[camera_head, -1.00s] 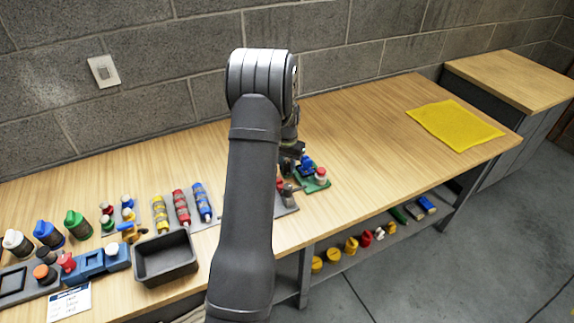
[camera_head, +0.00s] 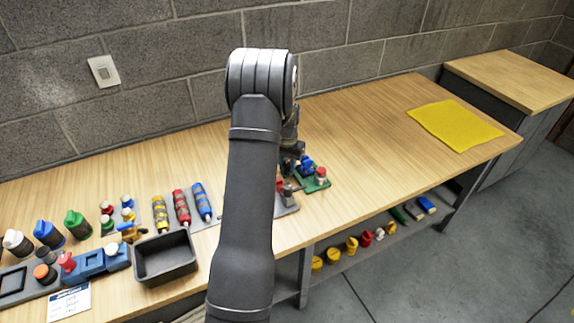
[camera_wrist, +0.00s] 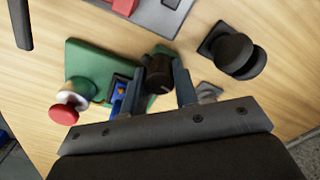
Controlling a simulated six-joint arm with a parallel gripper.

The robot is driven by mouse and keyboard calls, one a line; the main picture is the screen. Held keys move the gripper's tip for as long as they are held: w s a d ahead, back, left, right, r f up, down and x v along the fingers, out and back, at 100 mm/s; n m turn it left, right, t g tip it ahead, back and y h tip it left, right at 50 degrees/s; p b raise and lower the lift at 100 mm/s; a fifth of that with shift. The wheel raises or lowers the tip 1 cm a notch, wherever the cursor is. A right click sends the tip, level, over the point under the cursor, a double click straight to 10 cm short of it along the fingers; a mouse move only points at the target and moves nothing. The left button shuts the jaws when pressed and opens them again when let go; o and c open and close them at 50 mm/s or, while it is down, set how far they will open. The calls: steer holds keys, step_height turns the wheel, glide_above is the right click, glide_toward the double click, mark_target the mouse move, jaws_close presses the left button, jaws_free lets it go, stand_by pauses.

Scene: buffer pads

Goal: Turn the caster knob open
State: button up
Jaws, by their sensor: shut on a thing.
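A dark round knob (camera_wrist: 158,74) sits between the two fingers of my gripper (camera_wrist: 158,88) in the wrist view, at the edge of a green base plate (camera_wrist: 88,58). My gripper is shut on this knob; I take it for the caster knob. Its lower part and mount are partly hidden by the fingers. In the head view my arm hides most of this spot; the green plate (camera_head: 325,184) shows just right of my wrist.
A red-capped post (camera_wrist: 65,108) and a blue part (camera_wrist: 118,93) stand on the green plate, close to the left finger. A black knob (camera_wrist: 234,52) stands to the right.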

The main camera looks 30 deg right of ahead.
stand_by(0.3)
steer(key=o, duration=1)
step_height(320, 180, up, 18)
steer(key=shift+f, duration=0.25)
